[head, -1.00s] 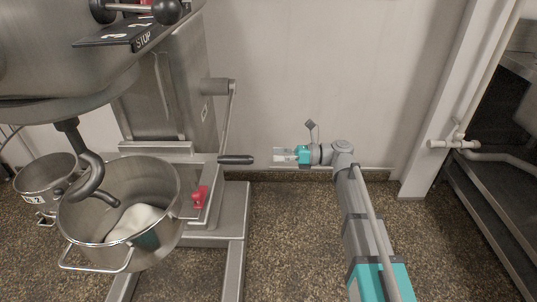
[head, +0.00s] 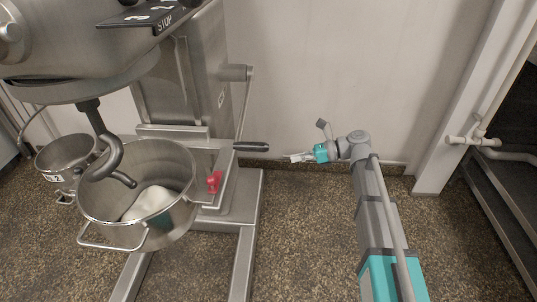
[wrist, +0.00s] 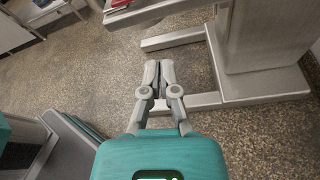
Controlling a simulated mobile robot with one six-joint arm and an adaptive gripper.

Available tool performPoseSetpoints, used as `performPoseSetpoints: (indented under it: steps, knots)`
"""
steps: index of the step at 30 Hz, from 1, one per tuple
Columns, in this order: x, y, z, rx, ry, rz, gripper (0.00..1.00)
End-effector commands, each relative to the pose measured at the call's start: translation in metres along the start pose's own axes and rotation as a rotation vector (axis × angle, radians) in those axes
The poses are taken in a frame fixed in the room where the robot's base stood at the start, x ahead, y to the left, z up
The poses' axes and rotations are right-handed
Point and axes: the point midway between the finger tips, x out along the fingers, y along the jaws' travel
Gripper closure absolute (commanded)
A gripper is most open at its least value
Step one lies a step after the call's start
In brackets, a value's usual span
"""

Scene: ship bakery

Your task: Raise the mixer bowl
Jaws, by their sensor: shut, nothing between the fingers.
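The steel mixer bowl (head: 112,212) hangs in its cradle under the mixer head, with pale dough (head: 150,203) inside. The dough hook (head: 103,155) reaches down to the bowl's mouth. A crank lever with a dark handle (head: 251,147) stands out to the right of the mixer column (head: 185,85). A red clamp (head: 214,181) sits at the bowl's right side. My gripper (head: 293,158) is to the right of the dark handle and apart from it, pointing left. In the wrist view my gripper (wrist: 159,65) is shut and empty, above the floor near the mixer's base legs.
A second, smaller steel bowl (head: 66,155) marked 2 stands behind at the left. The white wall (head: 330,70) is close behind my arm. A pipe (head: 473,141) and steel racks are at the right. The speckled floor (head: 305,240) between mixer and arm is clear.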

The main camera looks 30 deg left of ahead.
Motion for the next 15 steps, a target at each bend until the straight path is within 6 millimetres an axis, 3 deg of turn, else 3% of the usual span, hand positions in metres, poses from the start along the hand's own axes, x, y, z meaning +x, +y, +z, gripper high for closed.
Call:
performPoseSetpoints:
  steps: [15]
  knots:
    - [0.0011, -0.0004, -0.0058, -0.005, 0.030, -0.001, 1.00]
